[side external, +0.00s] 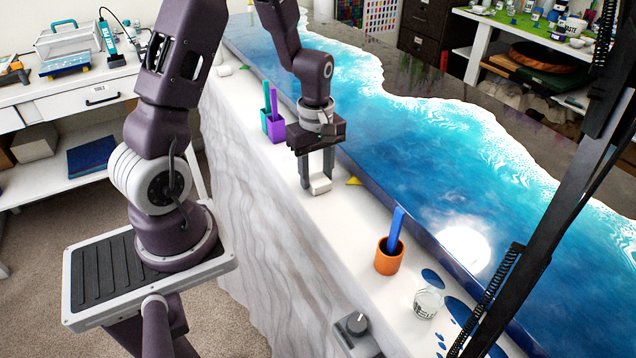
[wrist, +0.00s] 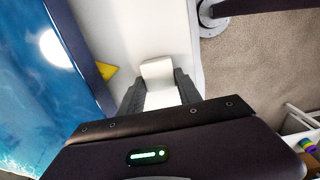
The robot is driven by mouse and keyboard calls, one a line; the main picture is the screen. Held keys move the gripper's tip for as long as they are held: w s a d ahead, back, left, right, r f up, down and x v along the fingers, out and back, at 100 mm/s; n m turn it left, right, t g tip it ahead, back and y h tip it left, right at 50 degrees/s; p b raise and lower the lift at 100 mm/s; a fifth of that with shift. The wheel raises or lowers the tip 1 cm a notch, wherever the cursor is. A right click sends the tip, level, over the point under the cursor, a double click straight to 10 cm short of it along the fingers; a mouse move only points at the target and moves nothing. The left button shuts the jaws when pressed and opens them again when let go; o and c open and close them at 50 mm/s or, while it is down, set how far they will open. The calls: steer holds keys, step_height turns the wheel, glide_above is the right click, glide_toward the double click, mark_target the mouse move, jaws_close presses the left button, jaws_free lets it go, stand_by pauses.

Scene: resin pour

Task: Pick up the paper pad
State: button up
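The paper pad (side external: 320,185) is a small white block on the pale ledge beside the blue resin table. My gripper (side external: 317,178) is over it, pointing down, with its two dark fingers apart and the pad between their tips. In the wrist view the pad (wrist: 157,70) shows between and just beyond the fingertips of my gripper (wrist: 158,88). The fingers are very near its sides; I cannot tell whether they touch or press on it. The pad appears low, at ledge height; its underside is hidden.
A yellow triangular piece (side external: 354,181) lies close to the right of the pad. An orange cup (side external: 388,260) with a blue stick and a clear beaker (side external: 427,303) stand nearer the camera. Purple (side external: 276,130) and teal holders stand behind my gripper. The blue resin table (side external: 450,170) borders the ledge.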

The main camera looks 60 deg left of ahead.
mark_target(316, 177)
jaws_close()
step_height(316, 177, up, 10)
